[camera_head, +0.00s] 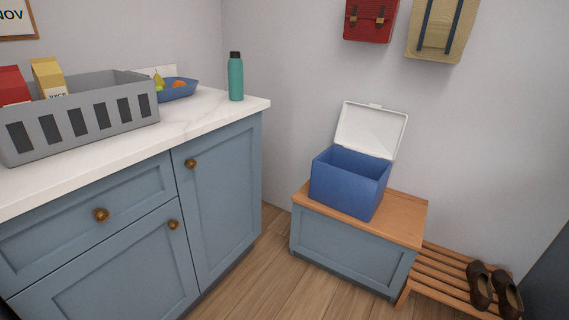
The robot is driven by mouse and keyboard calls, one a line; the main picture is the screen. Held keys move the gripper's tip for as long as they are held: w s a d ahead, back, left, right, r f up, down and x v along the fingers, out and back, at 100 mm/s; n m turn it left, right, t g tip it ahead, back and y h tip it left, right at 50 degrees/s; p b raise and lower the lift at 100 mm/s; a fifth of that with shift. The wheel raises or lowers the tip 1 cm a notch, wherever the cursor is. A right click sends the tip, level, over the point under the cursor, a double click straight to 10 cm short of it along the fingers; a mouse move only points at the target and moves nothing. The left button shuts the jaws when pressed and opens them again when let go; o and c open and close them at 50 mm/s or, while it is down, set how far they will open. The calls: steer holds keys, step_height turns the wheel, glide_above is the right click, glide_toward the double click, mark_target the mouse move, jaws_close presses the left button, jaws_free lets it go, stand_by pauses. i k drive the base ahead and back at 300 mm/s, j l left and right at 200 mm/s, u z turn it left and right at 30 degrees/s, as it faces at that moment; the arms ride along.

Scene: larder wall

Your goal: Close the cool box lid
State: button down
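The cool box (345,184) is a blue box standing on a low bench with a wooden top, against the back wall. Its white lid (371,131) is open and stands up at the rear, leaning back a little towards the wall. The front and one side of the box face me; its floor inside is hidden. My gripper does not show in this view.
A blue-grey counter (220,195) with a white top fills the left. On it are a grey crate (85,120), a blue fruit bowl (178,91) and a teal bottle (236,78). The bench (345,249) adjoins a slatted shoe rack (445,282). Bags hang above.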

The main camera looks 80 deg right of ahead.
mark_target(371, 130)
steer(key=z, duration=2.85)
